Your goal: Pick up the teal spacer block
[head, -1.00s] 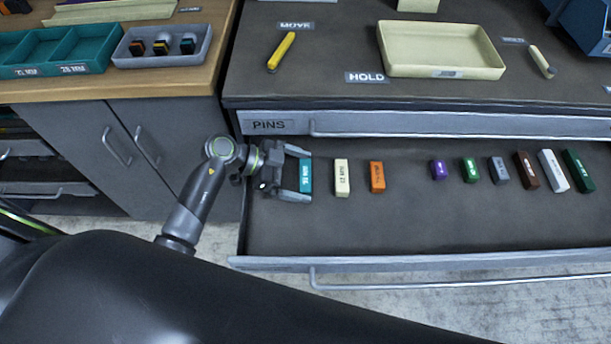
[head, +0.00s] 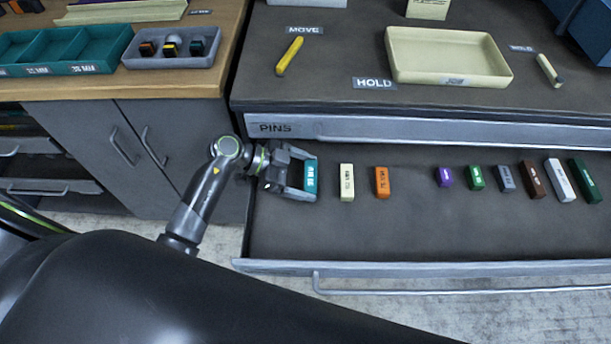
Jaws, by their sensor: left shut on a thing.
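The teal spacer block (head: 311,178) is at the left end of the open drawer marked PINS. It has white lettering on its top. My left gripper (head: 307,178) comes in from the left and is shut on the teal block, one finger at its far end and one at its near end. I cannot tell whether the block is clear of the drawer floor. My right gripper is not in view.
A cream block (head: 346,183) and an orange block (head: 382,182) stand right of the teal one. Several more blocks line the drawer's right. The drawer's front edge (head: 430,267) is below, the worktop (head: 340,60) above. A cream tray (head: 450,80) sits on the worktop.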

